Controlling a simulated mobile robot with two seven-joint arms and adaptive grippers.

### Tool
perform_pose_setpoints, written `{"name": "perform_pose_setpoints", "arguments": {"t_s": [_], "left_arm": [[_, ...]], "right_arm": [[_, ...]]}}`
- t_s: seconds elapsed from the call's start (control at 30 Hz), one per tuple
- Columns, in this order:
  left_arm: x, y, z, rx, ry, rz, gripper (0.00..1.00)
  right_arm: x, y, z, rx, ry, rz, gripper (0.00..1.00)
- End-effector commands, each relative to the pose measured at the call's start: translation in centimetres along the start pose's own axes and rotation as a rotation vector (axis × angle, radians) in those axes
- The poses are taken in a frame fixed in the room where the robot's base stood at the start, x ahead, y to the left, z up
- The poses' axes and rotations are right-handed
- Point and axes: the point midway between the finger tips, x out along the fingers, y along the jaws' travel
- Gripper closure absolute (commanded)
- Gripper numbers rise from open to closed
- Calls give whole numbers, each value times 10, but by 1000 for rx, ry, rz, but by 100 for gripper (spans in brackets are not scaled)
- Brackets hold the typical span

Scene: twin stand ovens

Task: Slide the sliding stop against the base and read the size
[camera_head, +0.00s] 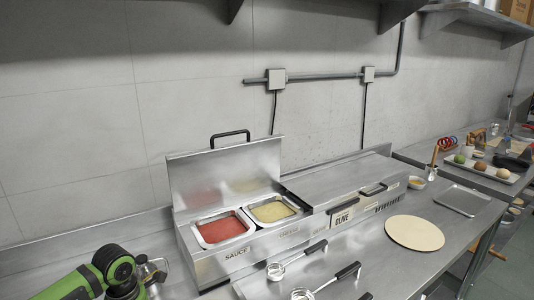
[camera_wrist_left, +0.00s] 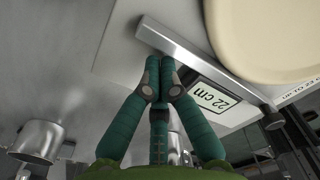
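In the left wrist view my left gripper (camera_wrist_left: 160,64) has its two fingers shut together, with nothing seen between them. Its fingertips are at the near side of a grey metal bar, the sliding stop (camera_wrist_left: 205,58); I cannot tell whether they touch. A round pale base (camera_wrist_left: 265,38) lies just beyond the bar, which looks very close to its edge; contact is unclear. A white label (camera_wrist_left: 212,97) beside the bar reads "22 cm". In the head view my green left arm is at the lower left, and the stop is not seen. My right gripper is not in view.
In the head view a topping station with a red sauce pan (camera_head: 222,228) and a yellow pan (camera_head: 272,210) stands mid-counter. Ladles (camera_head: 297,262) lie before it. A round pale disc (camera_head: 414,232) and a metal tray (camera_head: 464,200) lie to the right.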

Motion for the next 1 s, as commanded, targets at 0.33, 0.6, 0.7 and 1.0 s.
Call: {"name": "perform_pose_setpoints", "arguments": {"t_s": [0.33,0.6,0.7,1.0], "left_arm": [[0,20,-11,-1,1,3,100],[-6,22,-13,0,-1,1,100],[-16,22,-12,0,-1,1,100],[-46,23,-13,-1,0,1,100]], "right_arm": [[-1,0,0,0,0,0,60],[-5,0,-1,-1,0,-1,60],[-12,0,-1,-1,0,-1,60],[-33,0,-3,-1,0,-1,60]]}}
